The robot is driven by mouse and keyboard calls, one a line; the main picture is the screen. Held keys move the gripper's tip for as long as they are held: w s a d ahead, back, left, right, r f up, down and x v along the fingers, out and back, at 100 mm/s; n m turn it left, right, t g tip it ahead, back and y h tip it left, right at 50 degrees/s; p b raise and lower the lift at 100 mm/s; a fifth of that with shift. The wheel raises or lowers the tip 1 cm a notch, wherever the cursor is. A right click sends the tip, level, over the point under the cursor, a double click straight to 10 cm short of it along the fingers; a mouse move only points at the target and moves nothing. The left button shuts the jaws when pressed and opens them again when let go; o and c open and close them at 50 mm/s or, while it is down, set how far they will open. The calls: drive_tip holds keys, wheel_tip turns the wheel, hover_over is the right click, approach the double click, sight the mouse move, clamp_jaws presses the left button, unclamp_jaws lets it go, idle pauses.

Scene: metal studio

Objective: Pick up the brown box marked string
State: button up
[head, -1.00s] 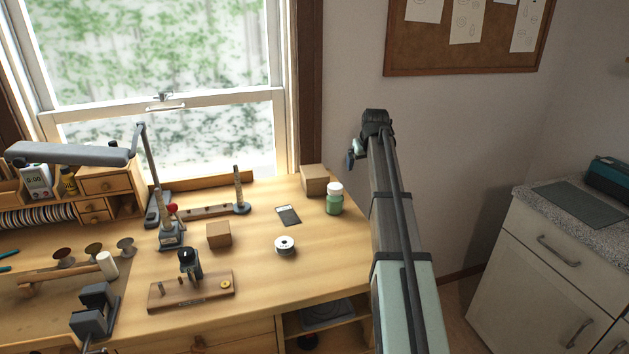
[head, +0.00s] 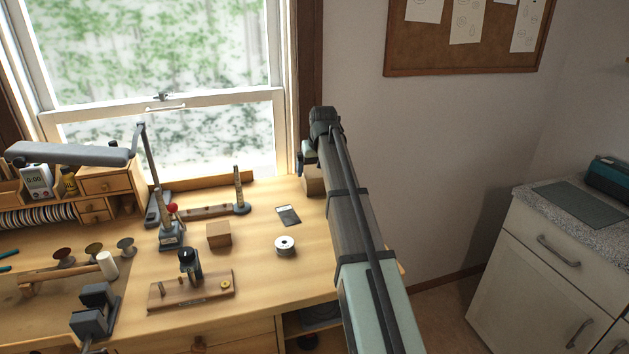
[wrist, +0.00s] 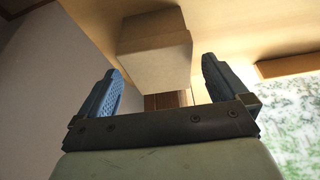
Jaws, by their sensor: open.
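Two brown boxes stand on the wooden bench, and no marking on either can be read. One box (head: 315,184) is at the back right corner, mostly hidden behind my arm in the head view. In the wrist view this box (wrist: 155,48) appears ahead of and between the fingers, apart from them. The other, smaller brown box (head: 219,235) sits mid-bench in the head view. My gripper (wrist: 160,70) is open and empty, with blue pads on both fingers. In the head view my gripper (head: 303,160) is near the back right box, partly hidden by the arm.
A white spool (head: 285,246) and a dark flat packet (head: 289,215) lie left of my arm. A ring mandrel (head: 239,190), a red-topped tool (head: 171,228) and a wooden board (head: 190,291) stand farther left. The window (head: 165,90) is behind the bench.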

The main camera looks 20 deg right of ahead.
drive_tip(key=shift+w+x, duration=0.2)
drive_tip(key=shift+x, duration=1.6)
drive_tip(key=shift+w+x, duration=0.2)
drive_tip(key=shift+x, duration=1.6)
drive_tip(key=shift+d+r, duration=0.1)
drive_tip(key=shift+r, duration=0.15)
drive_tip(key=shift+c, duration=0.2)
drive_tip(key=c, duration=0.9)
drive_tip(key=shift+r, duration=0.1)
